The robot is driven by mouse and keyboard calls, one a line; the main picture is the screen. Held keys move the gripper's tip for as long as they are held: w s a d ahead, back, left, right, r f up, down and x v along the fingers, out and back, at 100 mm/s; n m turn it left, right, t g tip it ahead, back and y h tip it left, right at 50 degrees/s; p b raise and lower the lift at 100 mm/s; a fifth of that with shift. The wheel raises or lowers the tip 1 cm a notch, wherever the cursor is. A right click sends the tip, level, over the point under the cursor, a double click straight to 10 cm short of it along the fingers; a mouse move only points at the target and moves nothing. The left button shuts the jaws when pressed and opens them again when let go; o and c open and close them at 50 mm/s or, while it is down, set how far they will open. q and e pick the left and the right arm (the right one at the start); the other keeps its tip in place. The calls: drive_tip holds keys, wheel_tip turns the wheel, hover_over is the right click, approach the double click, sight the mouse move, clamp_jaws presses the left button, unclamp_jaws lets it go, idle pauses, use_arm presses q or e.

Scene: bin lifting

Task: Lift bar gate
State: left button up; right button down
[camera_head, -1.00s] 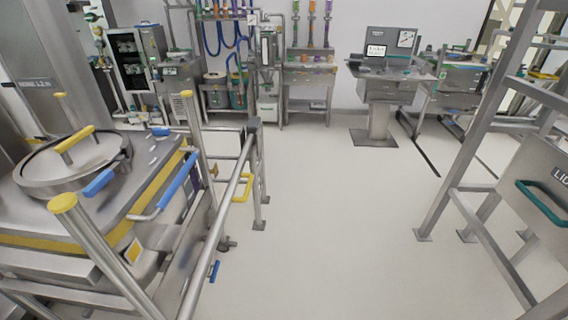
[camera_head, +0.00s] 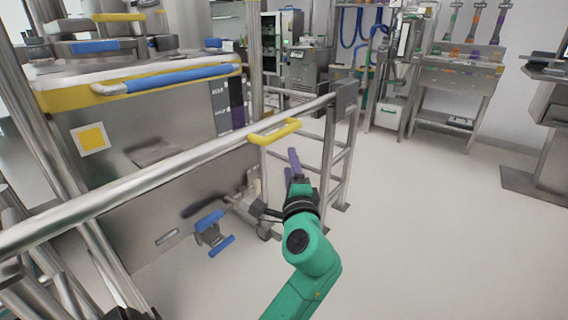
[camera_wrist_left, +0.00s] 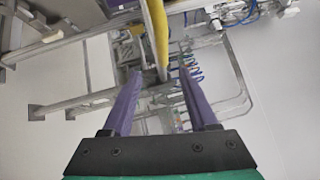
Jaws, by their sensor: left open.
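The bar gate is a long round metal bar (camera_head: 170,169) that slants from the lower left up to a grey post end in the head view. A yellow handle (camera_head: 275,132) sits on the bar near its far end. My left gripper (camera_head: 291,163), with purple fingers on a green arm, is just below and right of the handle in the picture. In the left wrist view, the left gripper (camera_wrist_left: 160,77) is open and empty. The yellow handle (camera_wrist_left: 157,32) shows ahead of its fingertips, roughly in line with the gap. My right gripper is not in view.
A steel machine with a blue handle (camera_head: 178,78) and yellow trim stands behind the bar. A blue-handled latch (camera_head: 210,222) is low on its side. Racks and a bench (camera_head: 458,82) line the back wall. The floor (camera_head: 440,230) on the right is clear.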

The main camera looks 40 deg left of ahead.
sight(284, 133)
use_arm(q)
drive_tip(key=x, duration=1.4)
drive_tip(key=shift+w+a+r, duration=0.15)
drive_tip(key=shift+r, duration=0.2)
clamp_jaws()
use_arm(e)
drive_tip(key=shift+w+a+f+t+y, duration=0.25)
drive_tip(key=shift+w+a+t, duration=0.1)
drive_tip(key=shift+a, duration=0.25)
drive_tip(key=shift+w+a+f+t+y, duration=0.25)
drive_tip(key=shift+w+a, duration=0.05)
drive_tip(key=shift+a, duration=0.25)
use_arm(q)
drive_tip(key=shift+f, duration=0.15)
